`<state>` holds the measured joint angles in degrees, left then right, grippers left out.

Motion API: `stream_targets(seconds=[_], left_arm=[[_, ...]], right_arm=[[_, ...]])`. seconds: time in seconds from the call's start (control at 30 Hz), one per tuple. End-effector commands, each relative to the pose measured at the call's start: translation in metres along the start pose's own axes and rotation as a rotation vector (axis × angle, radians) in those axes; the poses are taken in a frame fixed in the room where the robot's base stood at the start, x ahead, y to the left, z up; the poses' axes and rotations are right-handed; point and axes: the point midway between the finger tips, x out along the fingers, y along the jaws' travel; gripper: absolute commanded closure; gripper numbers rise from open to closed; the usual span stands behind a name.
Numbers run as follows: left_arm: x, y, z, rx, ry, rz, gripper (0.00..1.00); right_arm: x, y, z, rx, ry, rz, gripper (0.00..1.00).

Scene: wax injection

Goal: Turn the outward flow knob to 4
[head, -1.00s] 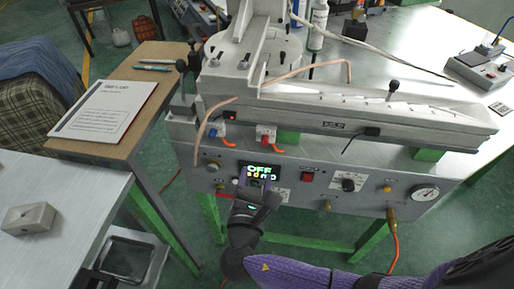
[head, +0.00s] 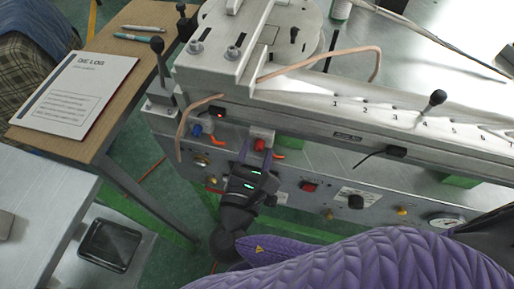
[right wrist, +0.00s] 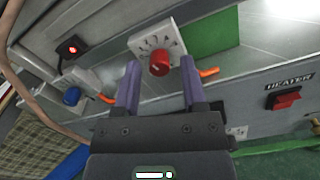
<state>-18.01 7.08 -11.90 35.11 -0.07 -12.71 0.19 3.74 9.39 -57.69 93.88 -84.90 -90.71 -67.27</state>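The red knob (head: 260,145) sits on a white dial plate on the front of the machine. No label shows which knob is the outward flow one. My right gripper (head: 258,149) is open, its purple fingers (right wrist: 161,68) on either side of the red knob with gaps. My left gripper is not in view.
A pinkish hose (head: 181,135) hangs left of the blue knob. Orange levers (head: 278,155) stick out near the knobs. My arm covers part of the panel.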

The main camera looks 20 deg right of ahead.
Motion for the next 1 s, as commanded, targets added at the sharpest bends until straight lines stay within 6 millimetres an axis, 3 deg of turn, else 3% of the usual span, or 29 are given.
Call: stream_targets(seconds=[0.03,0.23,0.67,1.0], left_arm=[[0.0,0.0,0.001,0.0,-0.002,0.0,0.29],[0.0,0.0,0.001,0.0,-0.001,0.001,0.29],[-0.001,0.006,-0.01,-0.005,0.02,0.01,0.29],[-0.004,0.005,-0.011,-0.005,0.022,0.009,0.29]], right_arm=[[0.0,0.0,0.0,0.0,0.0,0.0,0.59],[0.0,0.0,0.0,0.0,0.0,0.0,1.0],[0.0,0.0,0.0,0.038,0.001,-0.001,1.0],[0.0,0.0,0.0,0.276,0.001,-0.002,1.0]])
